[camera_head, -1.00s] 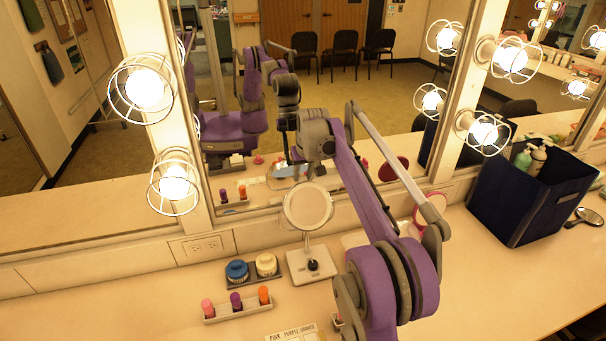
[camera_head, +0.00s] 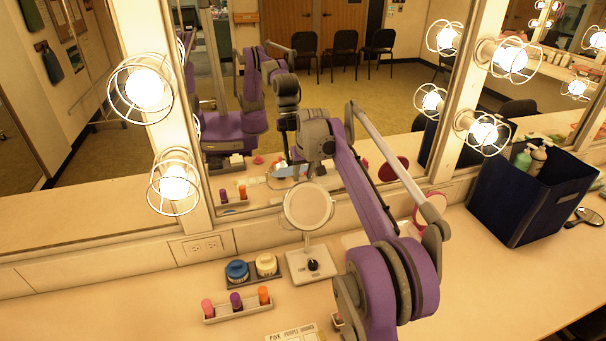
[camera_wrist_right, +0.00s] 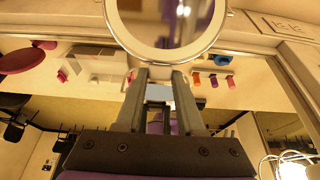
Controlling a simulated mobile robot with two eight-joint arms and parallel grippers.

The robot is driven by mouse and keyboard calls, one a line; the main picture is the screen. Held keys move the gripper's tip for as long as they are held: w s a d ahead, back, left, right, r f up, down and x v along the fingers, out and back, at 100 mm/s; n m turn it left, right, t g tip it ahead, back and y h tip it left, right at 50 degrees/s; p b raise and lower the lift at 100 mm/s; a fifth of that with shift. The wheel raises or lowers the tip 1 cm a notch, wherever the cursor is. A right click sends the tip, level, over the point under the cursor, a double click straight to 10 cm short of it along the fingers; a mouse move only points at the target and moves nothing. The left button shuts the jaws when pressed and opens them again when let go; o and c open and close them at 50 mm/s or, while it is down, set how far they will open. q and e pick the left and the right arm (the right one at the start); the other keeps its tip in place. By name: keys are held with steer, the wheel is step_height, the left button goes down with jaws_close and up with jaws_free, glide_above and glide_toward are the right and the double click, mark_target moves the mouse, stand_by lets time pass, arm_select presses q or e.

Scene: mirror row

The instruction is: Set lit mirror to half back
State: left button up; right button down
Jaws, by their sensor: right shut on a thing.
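A round mirror with a pale, bright rim (camera_head: 307,207) stands upright or nearly so on a short stem above a light square base (camera_head: 312,266) with a dark knob, in front of the big wall mirror. My right arm reaches over the counter from the right to just behind and above it. In the right wrist view my right gripper (camera_wrist_right: 158,76) is shut on the edge of the round mirror (camera_wrist_right: 204,50). The fingertips are hard to make out in the head view. The exact tilt is hard to judge. My left gripper is not in view.
Left of the stand are a tray with blue and cream jars (camera_head: 238,271) and a rack of lipsticks (camera_head: 236,301). A pink-rimmed mirror (camera_head: 417,212) shows behind my arm. A dark blue bin (camera_head: 530,205) stands right. Caged bulbs (camera_head: 173,183) line the wall mirror.

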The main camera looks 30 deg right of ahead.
steer(key=shift+s+a+r+t+b, duration=0.1)
steer(key=shift+s+t+b, duration=0.35)
steer(key=shift+s+t, duration=0.2)
steer(key=shift+s+a+r+t+h, duration=0.15)
steer(key=shift+s+r+t+h, duration=0.15)
steer(key=shift+s+t, duration=0.25)
steer(key=shift+s+a+r, duration=0.1)
steer(key=shift+s+r, duration=0.05)
steer(key=shift+s, duration=0.15)
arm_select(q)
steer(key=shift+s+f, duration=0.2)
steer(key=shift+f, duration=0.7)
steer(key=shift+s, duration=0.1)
arm_select(e)
steer(key=shift+s, duration=0.1)
steer(key=c, duration=0.5)
jaws_free()
steer(key=shift+s, duration=0.1)
steer(key=shift+r, duration=0.1)
